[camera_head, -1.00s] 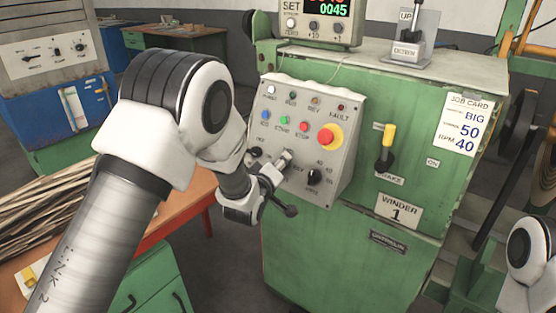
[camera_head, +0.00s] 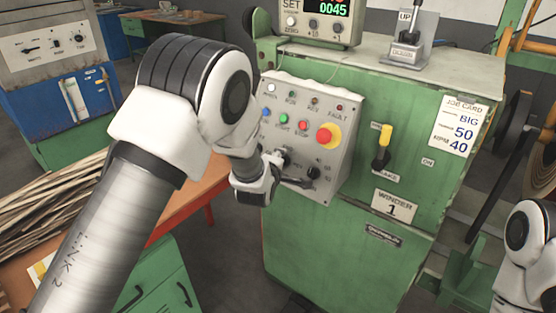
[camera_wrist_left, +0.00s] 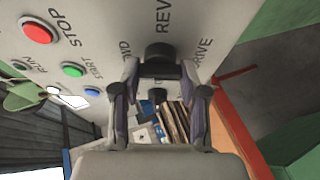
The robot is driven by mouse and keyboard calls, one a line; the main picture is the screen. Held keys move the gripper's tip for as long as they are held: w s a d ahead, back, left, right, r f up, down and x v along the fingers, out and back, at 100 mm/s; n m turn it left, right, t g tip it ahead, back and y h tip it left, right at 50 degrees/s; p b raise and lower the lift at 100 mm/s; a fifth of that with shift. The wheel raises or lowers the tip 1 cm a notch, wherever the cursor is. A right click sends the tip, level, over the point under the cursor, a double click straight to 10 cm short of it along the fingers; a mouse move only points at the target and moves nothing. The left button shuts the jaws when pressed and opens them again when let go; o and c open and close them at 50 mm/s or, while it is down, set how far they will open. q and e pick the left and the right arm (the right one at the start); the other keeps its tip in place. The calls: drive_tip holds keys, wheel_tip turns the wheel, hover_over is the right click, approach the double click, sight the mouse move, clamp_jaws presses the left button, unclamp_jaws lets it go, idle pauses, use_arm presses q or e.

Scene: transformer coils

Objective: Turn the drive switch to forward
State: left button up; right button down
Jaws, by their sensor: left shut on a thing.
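The drive switch (camera_wrist_left: 160,54) is a black rotary knob on the grey control panel (camera_head: 330,105). In the left wrist view it shows between the fingertips, with the labels REV, DRIVE and a partly covered FWD around it. My left gripper (camera_wrist_left: 162,70) is shut on the drive switch, one finger on each side. In the head view my left gripper (camera_head: 281,160) is at the panel's lower part and mostly hides the switch. I cannot tell which label the knob points to. My right gripper is out of view.
A red emergency button (camera_head: 325,136), a STOP button (camera_wrist_left: 38,32) and a START button (camera_wrist_left: 73,70) are near the gripper. Another black knob (camera_head: 313,172) is right of it. A wooden bench (camera_head: 190,195) is at left.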

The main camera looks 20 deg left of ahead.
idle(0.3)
use_arm(q)
drive_tip(key=o, duration=1.2)
drive_tip(key=shift+c, duration=0.2)
drive_tip(key=v, duration=1.2)
drive_tip(key=shift+f, duration=0.1)
